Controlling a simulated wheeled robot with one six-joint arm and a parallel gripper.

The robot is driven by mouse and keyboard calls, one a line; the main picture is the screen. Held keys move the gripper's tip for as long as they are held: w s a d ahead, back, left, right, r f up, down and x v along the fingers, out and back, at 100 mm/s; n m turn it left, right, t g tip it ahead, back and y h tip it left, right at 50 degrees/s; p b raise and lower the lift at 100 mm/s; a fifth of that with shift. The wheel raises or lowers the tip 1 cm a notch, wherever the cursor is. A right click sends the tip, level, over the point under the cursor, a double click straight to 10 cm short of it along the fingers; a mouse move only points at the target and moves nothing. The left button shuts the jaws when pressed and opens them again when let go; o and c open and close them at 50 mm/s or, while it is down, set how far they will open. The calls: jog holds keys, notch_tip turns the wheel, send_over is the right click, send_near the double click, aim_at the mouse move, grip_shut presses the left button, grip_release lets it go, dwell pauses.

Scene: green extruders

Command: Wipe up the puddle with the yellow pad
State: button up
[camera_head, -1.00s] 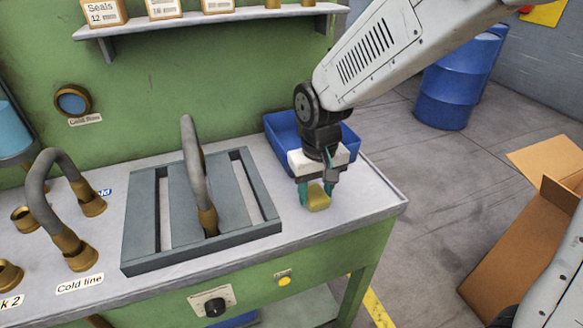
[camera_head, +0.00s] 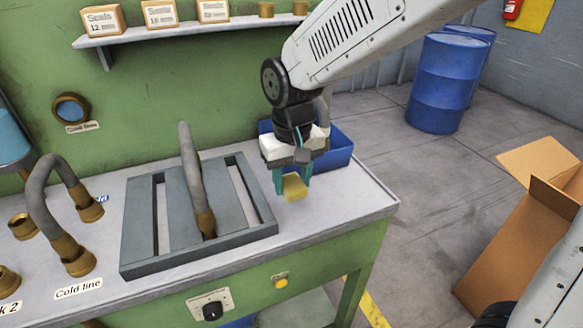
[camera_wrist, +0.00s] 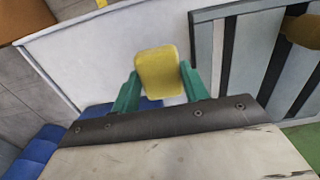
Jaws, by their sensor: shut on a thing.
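My gripper (camera_head: 292,179) is shut on the yellow pad (camera_head: 295,188), over the right part of the workbench top (camera_head: 345,200), between the grey slotted rack and the front right corner. In the wrist view the yellow pad (camera_wrist: 158,72) sits between my two teal fingers, with the pale bench top behind it. The pad looks tilted and seems a little above the surface. I cannot clearly make out a puddle in either view.
The grey slotted rack (camera_head: 135,252) with a hose piece (camera_head: 195,180) stands left of my gripper. A blue bin (camera_head: 338,150) is behind it. A curved hose (camera_head: 45,190) stands further left. A cardboard box (camera_head: 520,245) and blue drum (camera_head: 440,85) are on the floor right.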

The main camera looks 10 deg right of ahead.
jog(key=shift+r, duration=1.35)
